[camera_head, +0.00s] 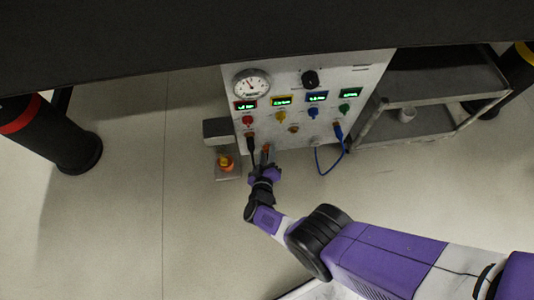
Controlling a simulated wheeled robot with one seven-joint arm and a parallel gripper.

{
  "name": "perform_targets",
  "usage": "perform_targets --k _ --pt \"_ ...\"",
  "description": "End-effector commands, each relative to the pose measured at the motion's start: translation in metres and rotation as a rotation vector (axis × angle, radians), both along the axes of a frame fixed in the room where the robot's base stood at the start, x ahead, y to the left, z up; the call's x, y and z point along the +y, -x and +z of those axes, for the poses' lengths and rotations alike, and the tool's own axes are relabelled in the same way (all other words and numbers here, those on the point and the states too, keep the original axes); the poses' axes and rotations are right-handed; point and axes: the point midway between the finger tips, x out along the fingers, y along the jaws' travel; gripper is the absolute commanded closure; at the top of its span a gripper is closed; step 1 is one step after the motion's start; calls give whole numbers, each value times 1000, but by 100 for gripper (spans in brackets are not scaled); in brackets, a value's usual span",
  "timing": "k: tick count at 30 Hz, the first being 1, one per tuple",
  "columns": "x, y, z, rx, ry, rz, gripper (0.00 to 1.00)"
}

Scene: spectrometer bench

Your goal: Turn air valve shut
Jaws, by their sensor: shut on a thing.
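A white instrument panel (331,79) stands at the top centre. Its front carries a red knob (248,120), a yellow knob (281,117), a blue knob (312,112) and a green knob (343,108), each under a small green-lit display. Labels are too small to read, so I cannot tell for certain which part is the air valve. My gripper (266,159) is at the panel's lower left edge, shut on a small orange-brown handle (266,147). My fingers and wrist partly hide this handle, and its turn angle is unclear.
A round gauge (252,84) and a black knob (310,79) sit above the displays. A black cable (252,150) hangs just left of my gripper, a blue cable (338,158) to the right. An orange button (226,162) is at left. A grey cart (435,100) stands right.

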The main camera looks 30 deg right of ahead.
Motion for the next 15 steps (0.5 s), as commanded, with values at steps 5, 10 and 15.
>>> perform_targets --k 5,10,15 --pt "0 -1 0 0 -2 0 61" --pt "0 -1 0 -1 -2 -1 47" --pt "0 0 0 -1 -2 -1 47"
